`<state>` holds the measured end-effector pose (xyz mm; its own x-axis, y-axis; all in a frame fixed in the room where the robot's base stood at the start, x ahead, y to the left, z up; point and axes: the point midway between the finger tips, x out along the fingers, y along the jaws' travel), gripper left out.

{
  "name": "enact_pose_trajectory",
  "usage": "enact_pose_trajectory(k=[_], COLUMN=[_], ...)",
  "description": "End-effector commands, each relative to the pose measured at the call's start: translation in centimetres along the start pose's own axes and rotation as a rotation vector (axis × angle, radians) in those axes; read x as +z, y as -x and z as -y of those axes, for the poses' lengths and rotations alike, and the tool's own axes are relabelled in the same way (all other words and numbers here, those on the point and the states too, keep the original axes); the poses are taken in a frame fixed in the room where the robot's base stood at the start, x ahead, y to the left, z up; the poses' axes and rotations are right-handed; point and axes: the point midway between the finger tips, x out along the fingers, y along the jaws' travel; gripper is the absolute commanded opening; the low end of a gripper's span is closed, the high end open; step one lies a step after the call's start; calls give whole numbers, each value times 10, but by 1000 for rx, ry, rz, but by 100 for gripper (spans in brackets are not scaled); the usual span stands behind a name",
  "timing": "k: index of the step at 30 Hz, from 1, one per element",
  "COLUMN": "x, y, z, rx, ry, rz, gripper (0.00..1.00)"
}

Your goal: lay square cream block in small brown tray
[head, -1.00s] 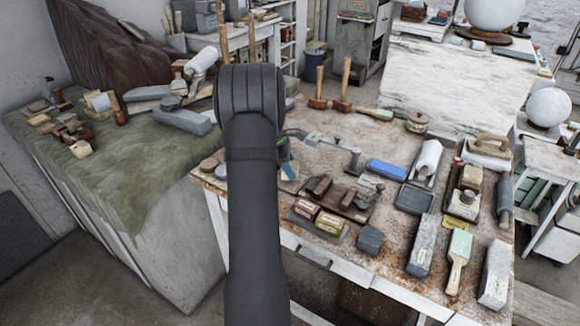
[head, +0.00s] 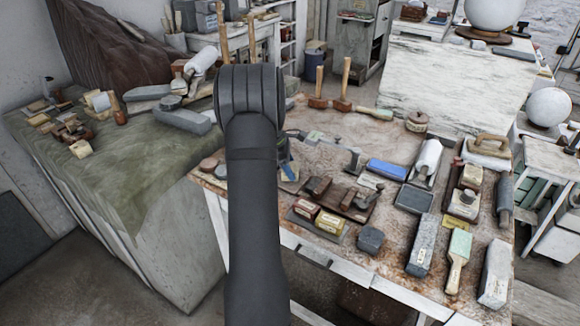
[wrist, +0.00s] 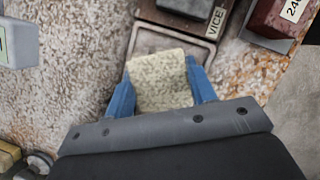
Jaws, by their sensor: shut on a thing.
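A square cream block (wrist: 160,82) with a speckled face sits between the two blue fingers of my gripper (wrist: 161,92) in the wrist view. The fingers are shut on its sides. A small square brown-grey tray (wrist: 146,40) with a raised rim lies just beyond and partly under the block in that view. The block covers the tray's near part. I cannot tell whether the block touches the tray. In the head view my arm hides the block and the tray.
A piece labelled VICE (wrist: 213,22) adjoins the tray's far side. A dark red box (wrist: 283,18) lies at the upper right, and a blue-grey block (wrist: 18,42) at the left. In the head view the worktable (head: 350,130) holds many tools and blocks to the right of my arm.

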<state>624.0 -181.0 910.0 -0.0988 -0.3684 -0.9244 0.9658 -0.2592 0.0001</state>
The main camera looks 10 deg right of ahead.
Motion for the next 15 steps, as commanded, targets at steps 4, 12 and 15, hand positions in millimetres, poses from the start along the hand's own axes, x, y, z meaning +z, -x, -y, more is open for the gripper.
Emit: enact_pose_trajectory(k=[4,12,15], x=[-1,-3,-4], y=[-2,-8,-10], z=[0,0,0], rx=[1,1,1], ry=[0,0,0], rz=[0,0,0], gripper=[19,19,19])
